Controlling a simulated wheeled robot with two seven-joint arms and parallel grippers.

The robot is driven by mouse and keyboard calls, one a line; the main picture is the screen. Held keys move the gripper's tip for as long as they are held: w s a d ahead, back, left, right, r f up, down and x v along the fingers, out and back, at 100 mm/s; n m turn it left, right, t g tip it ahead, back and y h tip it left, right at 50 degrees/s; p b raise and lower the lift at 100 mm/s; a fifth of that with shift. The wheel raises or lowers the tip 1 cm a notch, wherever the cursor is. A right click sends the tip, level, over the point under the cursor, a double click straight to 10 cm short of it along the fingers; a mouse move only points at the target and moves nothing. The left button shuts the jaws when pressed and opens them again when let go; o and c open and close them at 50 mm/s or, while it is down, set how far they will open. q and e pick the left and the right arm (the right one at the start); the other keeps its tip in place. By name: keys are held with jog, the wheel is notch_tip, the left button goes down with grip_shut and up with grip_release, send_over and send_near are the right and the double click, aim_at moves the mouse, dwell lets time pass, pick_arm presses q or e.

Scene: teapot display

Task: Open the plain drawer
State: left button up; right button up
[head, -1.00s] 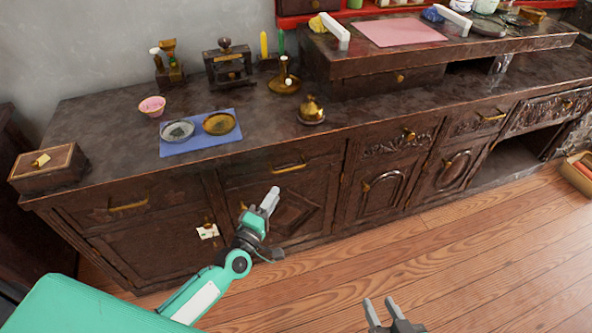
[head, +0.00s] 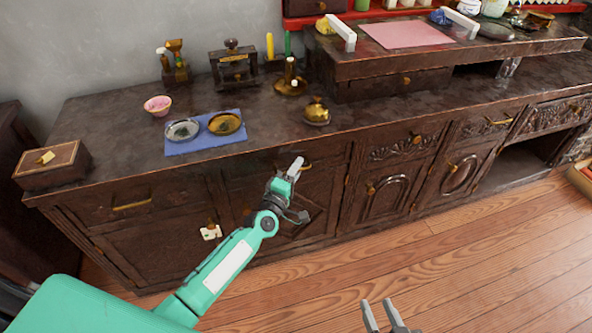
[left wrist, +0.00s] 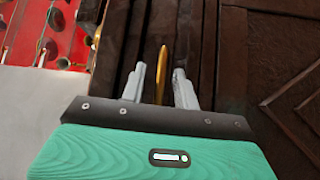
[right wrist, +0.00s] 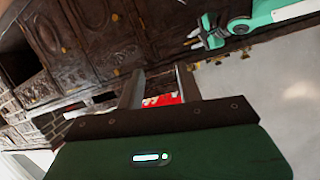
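A plain dark wooden drawer (head: 334,156) is in the cabinet's top row, with its front flush with the cabinet. Its brass bar handle (left wrist: 162,72) stands between the fingers of my left gripper (left wrist: 158,85) in the left wrist view, with a gap on each side. My left gripper (head: 295,168) is open at the drawer front and partly hides the handle in the head view. My right gripper (head: 384,314) is open and empty, out over the floor; its spread fingers also show in the right wrist view (right wrist: 160,88).
Another drawer with a brass handle (head: 132,206) is at left; carved drawers (head: 405,147) are at right. The countertop holds a blue mat (head: 206,146), dishes and a brass pot (head: 316,112). The wooden floor (head: 480,260) in front is clear.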

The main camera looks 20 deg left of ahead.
pick_arm(q)
grip_shut()
pick_arm(e)
jog(key=shift+r, duration=0.1)
pick_arm(q)
jog(key=shift+s, duration=0.1)
